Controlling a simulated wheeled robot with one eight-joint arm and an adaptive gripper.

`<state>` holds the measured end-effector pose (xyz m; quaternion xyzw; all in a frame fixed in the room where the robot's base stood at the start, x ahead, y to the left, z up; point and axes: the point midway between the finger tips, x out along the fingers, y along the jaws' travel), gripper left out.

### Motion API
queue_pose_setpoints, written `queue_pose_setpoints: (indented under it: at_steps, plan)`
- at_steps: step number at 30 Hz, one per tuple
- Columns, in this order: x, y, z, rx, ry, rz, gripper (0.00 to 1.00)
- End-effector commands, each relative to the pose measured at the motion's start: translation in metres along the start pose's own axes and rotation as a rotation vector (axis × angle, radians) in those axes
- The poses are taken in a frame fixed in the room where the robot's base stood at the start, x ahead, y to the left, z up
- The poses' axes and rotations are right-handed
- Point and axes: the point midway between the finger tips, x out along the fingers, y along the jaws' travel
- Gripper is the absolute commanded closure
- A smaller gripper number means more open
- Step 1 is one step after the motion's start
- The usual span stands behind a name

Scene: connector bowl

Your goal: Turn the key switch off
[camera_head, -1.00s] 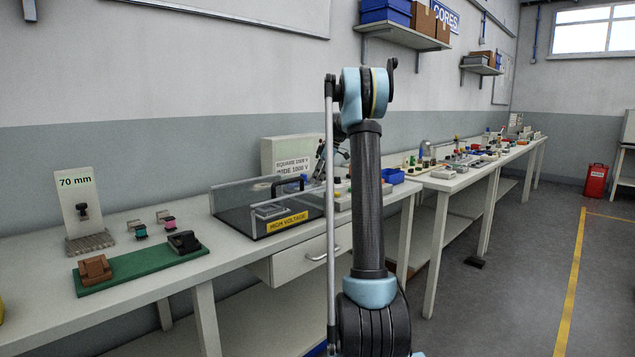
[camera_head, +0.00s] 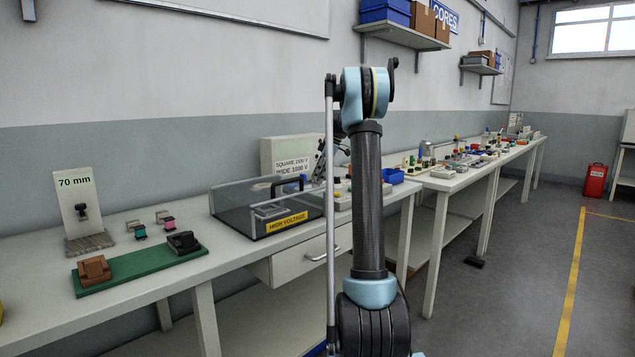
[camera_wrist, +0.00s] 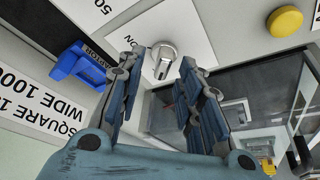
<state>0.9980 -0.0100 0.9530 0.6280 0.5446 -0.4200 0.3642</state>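In the wrist view, the key switch (camera_wrist: 164,54) is a silver knob with a raised grip on a white plate (camera_wrist: 178,25). A partly hidden label beside it shows an "N". My gripper (camera_wrist: 160,62) is open, with one finger on each side of the knob as seen from the wrist. A gap shows on both sides; I cannot tell how far above the plate the fingertips are. In the head view my own arm hides the switch and most of the gripper.
In the wrist view, a blue holder (camera_wrist: 82,64) lies left of the fingers, a yellow button (camera_wrist: 285,20) at upper right, and a clear-walled case (camera_wrist: 245,85) at right. The head view shows that case with a "HIGH VOLTAGE" label (camera_head: 287,222) and a sign box (camera_head: 283,152) behind it.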

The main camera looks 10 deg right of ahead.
Motion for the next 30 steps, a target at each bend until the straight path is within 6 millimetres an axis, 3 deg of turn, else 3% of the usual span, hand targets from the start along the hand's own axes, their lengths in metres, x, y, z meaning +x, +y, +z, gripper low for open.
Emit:
queue_pose_setpoints:
  at_steps: [9, 15, 21, 30]
  plan:
    - [-0.061, 0.002, 0.001, 0.003, 0.0, 0.001, 0.67]
    - [-0.089, 0.002, 0.001, 0.002, -0.001, 0.0, 0.67]
    - [-0.101, 0.002, 0.001, 0.002, -0.001, 0.0, 0.67]
    - [-0.102, 0.002, 0.001, 0.002, -0.001, 0.0, 0.67]
